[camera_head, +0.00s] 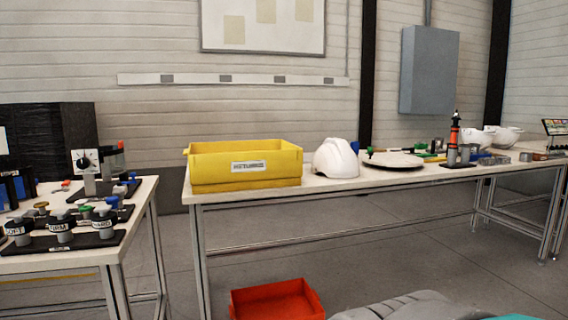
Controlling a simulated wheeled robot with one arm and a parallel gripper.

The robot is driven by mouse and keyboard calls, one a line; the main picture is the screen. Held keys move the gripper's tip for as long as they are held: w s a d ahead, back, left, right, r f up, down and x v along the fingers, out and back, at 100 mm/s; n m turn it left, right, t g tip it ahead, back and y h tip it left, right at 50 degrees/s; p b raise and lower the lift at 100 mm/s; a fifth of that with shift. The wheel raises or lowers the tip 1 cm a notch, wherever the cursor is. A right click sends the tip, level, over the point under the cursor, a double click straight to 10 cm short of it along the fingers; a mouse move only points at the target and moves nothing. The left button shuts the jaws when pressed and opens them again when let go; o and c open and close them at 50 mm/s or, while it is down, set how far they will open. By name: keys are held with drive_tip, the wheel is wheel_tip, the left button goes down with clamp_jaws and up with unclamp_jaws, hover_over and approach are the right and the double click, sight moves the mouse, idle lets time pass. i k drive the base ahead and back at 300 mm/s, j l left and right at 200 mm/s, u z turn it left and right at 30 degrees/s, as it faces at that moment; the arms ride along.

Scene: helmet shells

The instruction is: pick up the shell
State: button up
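A white helmet shell (336,160) sits dome up on the long white table (400,183), just right of the yellow bin and apart from or close against it; I cannot tell which. Two more white rounded pieces (503,137) stand at the far right of the same table; they look like shells or bowls. My gripper does not show in this view. A grey rounded part at the bottom edge looks like part of my own body.
A yellow bin (245,165) with a label stands at the table's left end. An orange-black tool (453,140) stands upright. A red crate (277,301) lies on the floor. A second table (70,262) with fixtures is at left.

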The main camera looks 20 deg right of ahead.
sight(335, 158)
drive_tip(key=i+l, duration=0.9)
drive_tip(key=k+l+z, duration=0.05)
drive_tip(key=l, duration=0.05)
